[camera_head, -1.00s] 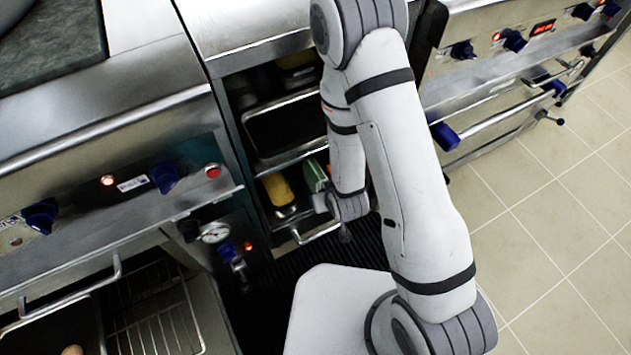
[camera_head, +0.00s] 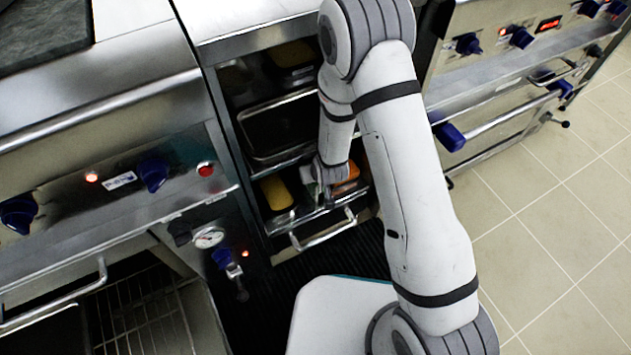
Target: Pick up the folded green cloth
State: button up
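My gripper (camera_head: 325,195) is at the low pull-out shelf (camera_head: 312,219), between a yellow item and an orange item. It is small and partly hidden by my wrist. I cannot tell whether its fingers are open or shut, or whether they touch anything.
The yellow item (camera_head: 277,192) lies left of my gripper and the orange item (camera_head: 349,173) right of it. A dark tray (camera_head: 283,128) sits on the shelf above. A bar handle (camera_head: 322,230) fronts the low shelf. Tiled floor (camera_head: 555,220) is clear at right.

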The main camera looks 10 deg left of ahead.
jog(key=shift+w+f, duration=0.1)
jog(key=c, duration=1.2)
jog(key=shift+o, duration=0.2)
jog(key=shift+s+d+r+p, duration=0.15)
jog(key=shift+s+r+p, duration=0.25)
jog(key=shift+r, duration=0.1)
jog(key=s+d+r+p, duration=0.2)
jog(key=s+p, duration=0.2)
jog(key=s+d+r+p, duration=0.1)
jog(key=s+r+p, duration=0.1)
jog(key=s+p, duration=0.2)
jog(key=s+d+r+p, duration=0.2)
jog(key=s+r+p, duration=0.1)
jog(key=p, duration=0.1)
jog(key=shift+s+d+r, duration=0.1)
jog(key=shift+s+d, duration=0.25)
jog(key=shift+s, duration=0.05)
